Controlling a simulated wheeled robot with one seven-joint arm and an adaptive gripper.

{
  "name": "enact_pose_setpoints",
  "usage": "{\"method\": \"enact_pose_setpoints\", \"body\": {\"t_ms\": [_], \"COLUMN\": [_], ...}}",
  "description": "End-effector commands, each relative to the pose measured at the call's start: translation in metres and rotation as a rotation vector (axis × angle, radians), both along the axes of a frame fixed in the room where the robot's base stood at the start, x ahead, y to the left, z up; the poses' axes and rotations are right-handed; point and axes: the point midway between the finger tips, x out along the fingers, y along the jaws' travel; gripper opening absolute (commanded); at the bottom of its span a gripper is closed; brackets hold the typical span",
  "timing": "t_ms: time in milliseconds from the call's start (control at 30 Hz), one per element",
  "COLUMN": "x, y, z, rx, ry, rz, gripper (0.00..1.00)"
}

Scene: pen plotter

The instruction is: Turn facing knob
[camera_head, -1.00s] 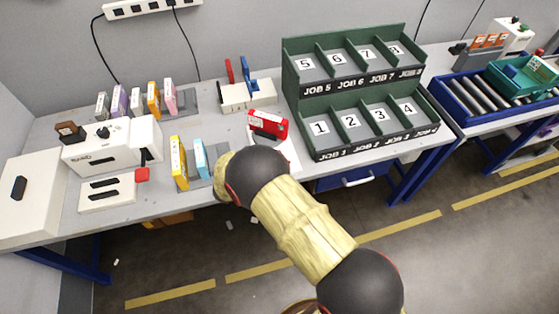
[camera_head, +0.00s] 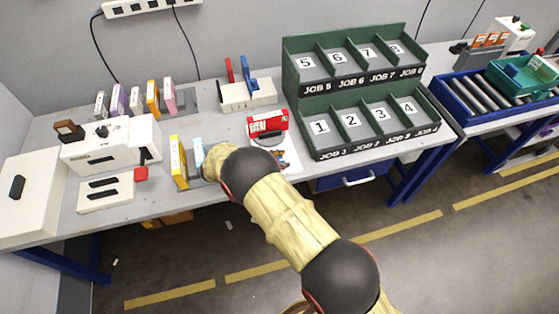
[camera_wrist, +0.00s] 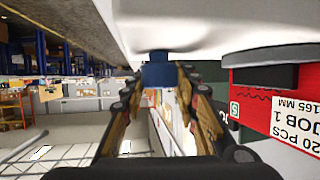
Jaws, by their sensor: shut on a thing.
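A blue knob (camera_wrist: 158,74) juts from a white body (camera_wrist: 215,22) in the wrist view, with a darker round piece at its root. My gripper (camera_wrist: 161,82) has its two fingertips closed on the sides of the knob. A red box (camera_wrist: 270,100) with a JOB 1 label stands beside it against a dark grey disc (camera_wrist: 262,78). In the head view the red box (camera_head: 268,121) sits on the disc on a small white base (camera_head: 291,146). My forearm hides the gripper and the knob there.
Yellow (camera_head: 179,160) and light blue (camera_head: 198,156) boxes stand close left of my arm. The green bin rack (camera_head: 362,88) stands to the right. A white fixture with red and blue uprights (camera_head: 248,95) is behind.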

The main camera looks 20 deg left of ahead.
Motion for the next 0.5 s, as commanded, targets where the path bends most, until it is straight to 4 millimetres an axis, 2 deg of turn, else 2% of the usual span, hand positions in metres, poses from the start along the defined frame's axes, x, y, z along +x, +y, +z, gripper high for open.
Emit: {"method": "enact_pose_setpoints", "body": {"t_ms": [133,167,500], "x": [0.0011,0.0012,0.0005], "y": [0.0000,0.0000,-0.0001], "z": [0.0015,0.0016,0.0008], "rx": [0.000,0.000,0.000], "ry": [-0.003,-0.003,-0.002], "rz": [0.000,0.000,0.001], "gripper": [0.05,0.31,0.49]}}
